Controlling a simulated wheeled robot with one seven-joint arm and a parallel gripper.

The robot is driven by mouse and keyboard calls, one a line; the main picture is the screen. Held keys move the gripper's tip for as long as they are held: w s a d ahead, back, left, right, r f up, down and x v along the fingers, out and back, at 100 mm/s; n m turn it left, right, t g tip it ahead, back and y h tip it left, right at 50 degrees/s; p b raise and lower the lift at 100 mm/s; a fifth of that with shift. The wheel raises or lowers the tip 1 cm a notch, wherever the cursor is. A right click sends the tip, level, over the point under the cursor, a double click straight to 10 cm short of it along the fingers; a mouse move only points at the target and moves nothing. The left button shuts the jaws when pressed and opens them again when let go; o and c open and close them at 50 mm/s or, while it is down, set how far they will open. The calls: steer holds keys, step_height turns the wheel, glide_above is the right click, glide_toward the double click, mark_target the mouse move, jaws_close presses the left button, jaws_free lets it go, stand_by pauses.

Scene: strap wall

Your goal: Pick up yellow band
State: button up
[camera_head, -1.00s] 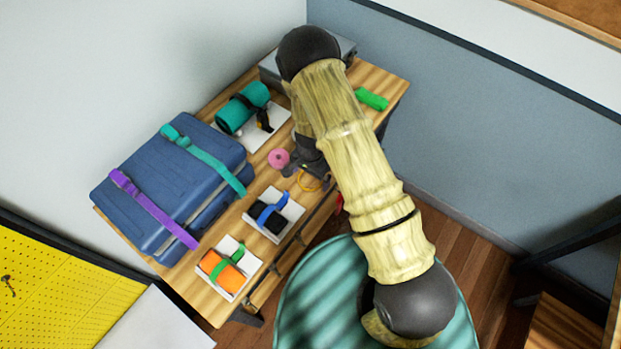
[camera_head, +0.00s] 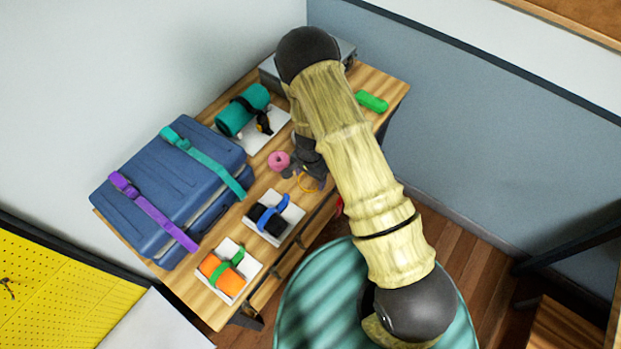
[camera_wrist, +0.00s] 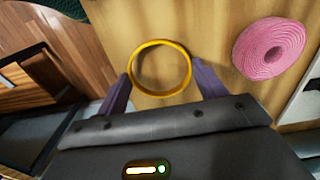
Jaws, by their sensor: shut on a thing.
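The yellow band (camera_wrist: 160,42) is a thin round ring. In the wrist view it sits between the two purple-grey fingers of my gripper (camera_wrist: 163,80), which are shut on its sides. Wooden tabletop shows through the ring. In the head view the band (camera_head: 308,188) is a small yellow loop at the table's front edge, just below my gripper (camera_head: 309,175). My arm hides part of the gripper there. I cannot tell whether the band is clear of the table.
A pink roll (camera_wrist: 269,48) lies close to the right of the band in the wrist view. In the head view, a blue case (camera_head: 165,185) with straps, strapped rolls on white trays (camera_head: 250,268) and a green roll (camera_head: 371,101) stand on the wooden table.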

step_height(320, 180, up, 9)
steer(key=b, duration=0.2)
steer(key=shift+r, duration=0.2)
steer(key=shift+d, duration=0.1)
stand_by(0.4)
steer(key=w+d+f+n, duration=0.1)
steer(key=d+f+n, duration=0.2)
steer(key=d, duration=0.3)
steer(key=d+f+n, duration=0.3)
steer(key=d+n, duration=0.1)
steer(key=d, duration=0.3)
steer(key=shift+w+d+f+n+b, duration=0.15)
steer(key=shift+w+d+n+b, duration=0.05)
steer(key=shift+w+n+b, duration=0.15)
